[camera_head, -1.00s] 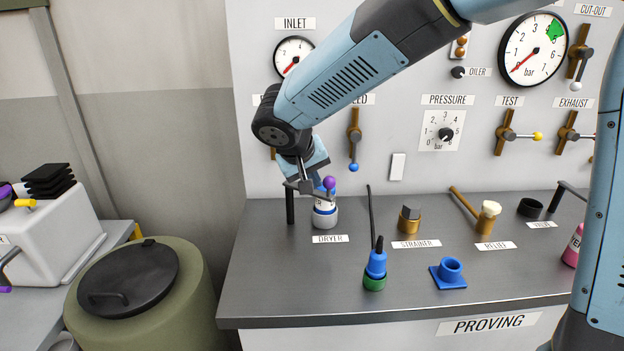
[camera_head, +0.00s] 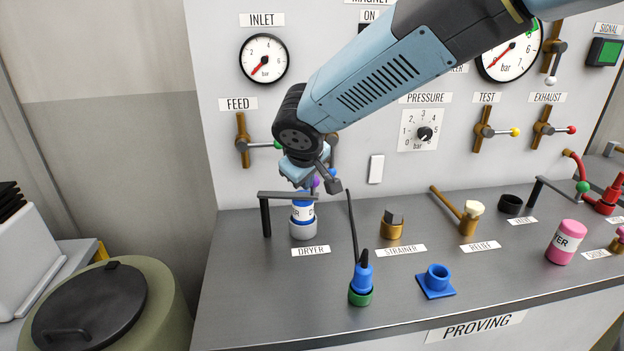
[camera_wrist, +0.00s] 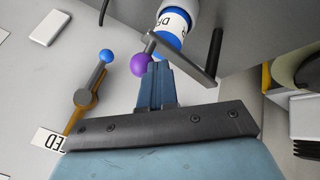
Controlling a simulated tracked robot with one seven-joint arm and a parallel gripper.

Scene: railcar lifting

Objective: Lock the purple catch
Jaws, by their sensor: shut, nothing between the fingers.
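The purple catch's ball knob (camera_head: 315,182) shows partly behind my gripper, at the end of a grey bar on a black post beside the dryer. In the wrist view the purple knob (camera_wrist: 142,64) sits just left of my fingertips, touching or nearly so; I cannot tell which. The bar (camera_head: 285,196) lies across in front of the dryer (camera_head: 303,232), a white and blue canister upright in a grey base. My gripper (camera_wrist: 155,68) is shut and empty, its blue fingers together. In the head view its fingertips are mostly hidden around the top of the dryer.
A feed valve with a lever (camera_head: 243,140) is on the wall panel behind. A thin black rod (camera_head: 352,225) rises by the blue and green fitting (camera_head: 361,285). The front left bench is clear.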

